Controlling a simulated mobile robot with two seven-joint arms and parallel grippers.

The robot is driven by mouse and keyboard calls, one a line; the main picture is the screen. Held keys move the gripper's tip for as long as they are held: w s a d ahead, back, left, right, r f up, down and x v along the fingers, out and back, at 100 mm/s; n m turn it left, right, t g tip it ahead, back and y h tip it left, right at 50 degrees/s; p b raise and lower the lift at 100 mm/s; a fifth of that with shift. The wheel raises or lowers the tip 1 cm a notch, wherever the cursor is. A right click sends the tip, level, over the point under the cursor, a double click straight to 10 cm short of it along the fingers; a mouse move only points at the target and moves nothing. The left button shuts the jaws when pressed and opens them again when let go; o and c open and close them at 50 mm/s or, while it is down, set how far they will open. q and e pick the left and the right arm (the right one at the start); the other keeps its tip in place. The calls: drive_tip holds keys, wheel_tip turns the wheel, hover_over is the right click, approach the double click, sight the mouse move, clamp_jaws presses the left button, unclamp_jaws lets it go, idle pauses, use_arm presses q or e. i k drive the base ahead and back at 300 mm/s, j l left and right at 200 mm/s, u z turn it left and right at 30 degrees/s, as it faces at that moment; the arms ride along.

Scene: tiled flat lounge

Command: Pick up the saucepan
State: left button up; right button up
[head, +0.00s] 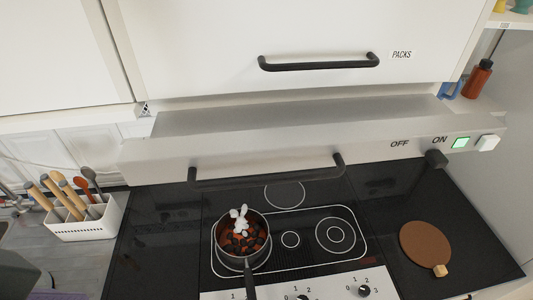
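The saucepan (249,279) sits upright on the black cooktop (340,270), left of the middle. Its dark handle points toward the bottom edge of the head view. Neither of my grippers can be made out in the head view, and nothing is touching the visible part of the pan.
A hood with a dark bar (265,174) overhangs the cooktop's back. Control knobs (364,291) line its front. A white utensil holder (86,220) stands left. A round brown board (425,246) lies right. Dark counter between pan and board is clear.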

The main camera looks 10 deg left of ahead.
sight(239, 251)
drive_tip(key=l+u, duration=0.95)
drive_tip(key=k+l+u, duration=0.1)
drive_tip(key=l+u, duration=0.35)
drive_tip(key=l, duration=0.15)
drive_tip(key=k+l+u, duration=0.2)
drive_tip(key=l+u, duration=0.25)
